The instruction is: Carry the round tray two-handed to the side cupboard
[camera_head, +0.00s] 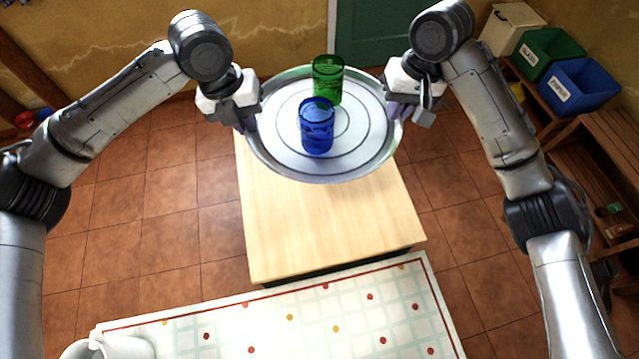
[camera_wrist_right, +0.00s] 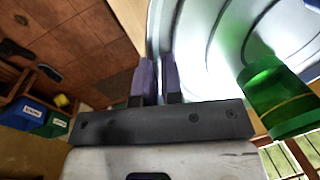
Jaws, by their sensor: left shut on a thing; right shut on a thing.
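The round silver tray (camera_head: 275,150) is held up between my two grippers, over the far part of a light wooden cupboard top (camera_head: 325,225). A green glass (camera_head: 328,80) and a blue glass (camera_head: 317,127) stand upright on the tray, the blue one nearer. My left gripper (camera_head: 248,122) is shut on the tray's left rim. My right gripper (camera_head: 398,108) is shut on its right rim. In the right wrist view its purple fingers (camera_wrist_right: 158,78) pinch the tray edge (camera_wrist_right: 190,45), with the green glass (camera_wrist_right: 277,97) close by. The gap between tray and cupboard is hard to judge.
A table with a checked, dotted cloth (camera_head: 290,318) and a white jug (camera_head: 108,347) is in front. Green (camera_head: 548,52) and blue bins (camera_head: 580,88) stand at the right on wooden shelving. A green door (camera_head: 370,35) is behind. Tiled floor is open on both sides.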

